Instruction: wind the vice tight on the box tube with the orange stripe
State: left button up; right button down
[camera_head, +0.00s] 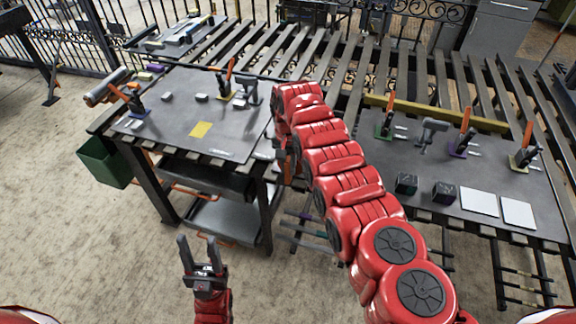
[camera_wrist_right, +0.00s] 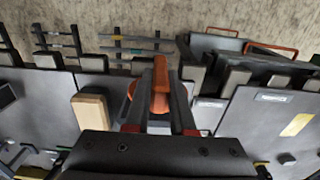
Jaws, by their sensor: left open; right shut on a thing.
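My right gripper (camera_wrist_right: 160,108) is shut on an orange handle (camera_wrist_right: 160,82) in the right wrist view. A rounded orange part shows beside the handle, partly behind a finger. In the head view the right arm reaches over the gap between the two benches and hides the hand and most of what it holds. I cannot make out the vice's jaws. Striped tubes lie on a low rack (camera_wrist_right: 130,50) in the wrist view; I cannot tell whether one with an orange stripe is in the vice. My left gripper (camera_head: 203,262) is open and empty, low in front of the left bench.
The left bench (camera_head: 180,105) holds orange-handled clamps, small blocks and a yellow patch (camera_head: 200,129). A green bin (camera_head: 103,162) hangs at its left. The right bench (camera_head: 470,180) holds more clamps, dark cubes and white plates. The floor at left is clear.

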jog(key=shift+r+p, duration=0.2)
jog(key=shift+p, duration=1.05)
jog(key=shift+d+y+p, duration=0.15)
jog(key=shift+y+p, duration=0.35)
jog(key=shift+p, duration=0.75)
jog(key=shift+s+d+t+y+p, duration=0.1)
jog(key=shift+t+y+p, duration=0.3)
jog(key=shift+p, duration=0.6)
jog(key=shift+d+f+y+p, duration=0.1)
jog(key=shift+f+y+p, duration=0.1)
jog(key=shift+y+p, duration=0.2)
jog(key=shift+s+d+f+t+y+b, duration=0.15)
jog(key=shift+t+y+b, duration=0.1)
jog(key=shift+y+b, duration=0.45)
jog(key=shift+d+f+t+y+b, duration=0.1)
jog(key=shift+t+y+b, duration=0.1)
jog(key=shift+y+b, duration=0.5)
jog(key=shift+s+d+f+t+y+b, duration=0.15)
jog(key=shift+t+y+b, duration=0.1)
jog(key=shift+y+b, duration=0.4)
jog(key=shift+w, duration=0.1)
